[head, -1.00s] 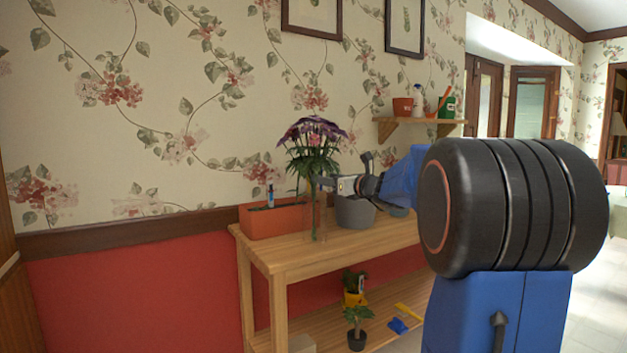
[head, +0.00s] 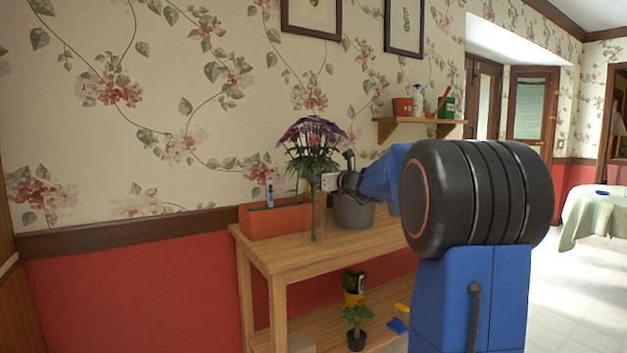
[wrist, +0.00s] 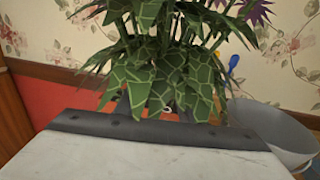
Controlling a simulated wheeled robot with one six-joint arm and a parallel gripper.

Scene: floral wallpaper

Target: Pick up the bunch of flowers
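In the head view my gripper (head: 318,184) reaches in from the right at the stems just below the leaves. Its fingertips are hard to make out there. In the wrist view the green leaves (wrist: 160,75) hang directly in front of my gripper and cover most of the fingers, so their opening and any contact with the stems are hidden.
An orange planter (head: 270,222) with a small blue bottle (head: 270,196) stands left of the vase. A grey pot (head: 354,214) is close on the right. The wooden table (head: 290,258) has a lower shelf with small potted plants (head: 356,320). A wall shelf (head: 420,121) hangs above right.

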